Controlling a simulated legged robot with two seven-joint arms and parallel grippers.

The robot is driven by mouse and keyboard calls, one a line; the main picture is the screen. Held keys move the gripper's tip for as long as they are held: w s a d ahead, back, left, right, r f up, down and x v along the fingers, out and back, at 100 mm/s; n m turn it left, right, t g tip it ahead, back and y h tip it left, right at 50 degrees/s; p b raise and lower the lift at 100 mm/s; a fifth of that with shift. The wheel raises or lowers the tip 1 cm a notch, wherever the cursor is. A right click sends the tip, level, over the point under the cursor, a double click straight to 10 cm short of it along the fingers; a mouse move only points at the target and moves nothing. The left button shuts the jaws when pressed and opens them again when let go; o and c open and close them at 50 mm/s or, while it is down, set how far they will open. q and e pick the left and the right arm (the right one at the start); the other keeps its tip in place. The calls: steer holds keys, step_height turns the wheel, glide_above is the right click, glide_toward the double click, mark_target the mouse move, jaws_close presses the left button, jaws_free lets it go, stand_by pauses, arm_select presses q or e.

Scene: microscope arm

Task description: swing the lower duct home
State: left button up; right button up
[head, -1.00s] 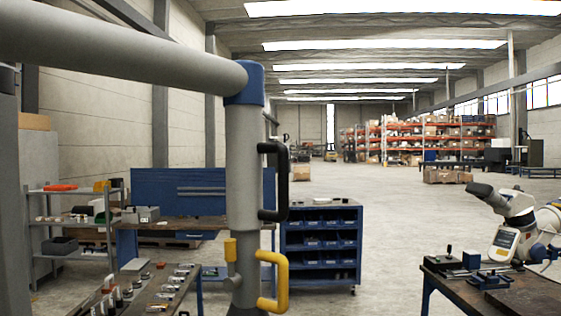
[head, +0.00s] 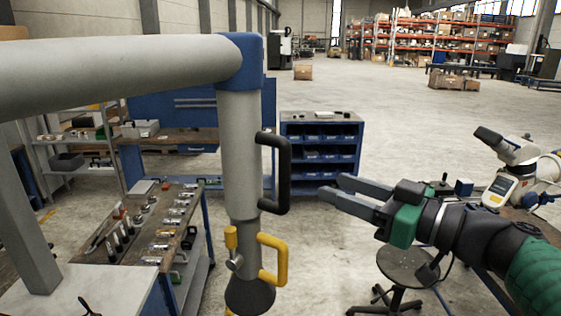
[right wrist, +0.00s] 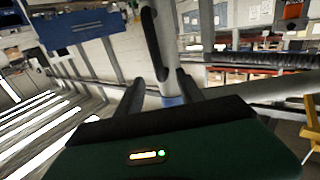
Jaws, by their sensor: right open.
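The duct arm has a grey horizontal pipe (head: 110,72), a blue elbow (head: 243,60) and a grey vertical lower duct (head: 240,150). A black handle (head: 284,172) sits on the duct's right side, with a yellow handle (head: 282,260) below it. The duct ends in a dark round hood (head: 250,297). My right gripper (head: 331,190) comes in from the right, open and empty, its fingers pointing at the black handle and apart from it. In the right wrist view the black handle (right wrist: 153,45) stands beyond and between the open fingers. My left gripper is not in view.
A microscope (head: 515,165) stands on a bench at the right. A stool (head: 410,266) is below my right arm. A workbench with small parts (head: 150,235) is at the left, and a blue drawer cabinet (head: 320,130) stands behind the duct.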

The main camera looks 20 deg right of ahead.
mark_target(290, 169)
steer(key=p+x, duration=0.1)
steer(key=x, duration=0.3)
steer(key=p+x, duration=0.1)
steer(key=x, duration=0.4)
steer(key=p+x, duration=0.1)
steer(key=x, duration=0.4)
steer(key=shift+w+d+f, duration=0.1)
steer(key=shift+w+d, duration=0.1)
steer(key=shift+d, duration=0.05)
steer(key=shift+a, duration=0.1)
steer(key=shift+s+d, duration=0.15)
steer(key=shift+d, duration=0.1)
steer(key=shift+c, duration=0.4)
steer(key=shift+s+d, duration=0.2)
steer(key=shift+d, duration=0.15)
steer(key=c, duration=0.5)
steer(key=shift+c, duration=1)
jaws_close()
steer(key=shift+w+a, duration=0.1)
steer(key=shift+a, duration=0.15)
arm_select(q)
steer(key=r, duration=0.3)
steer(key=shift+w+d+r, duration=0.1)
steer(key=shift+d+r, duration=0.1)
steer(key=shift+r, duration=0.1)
arm_select(e)
steer(key=shift+w, duration=0.15)
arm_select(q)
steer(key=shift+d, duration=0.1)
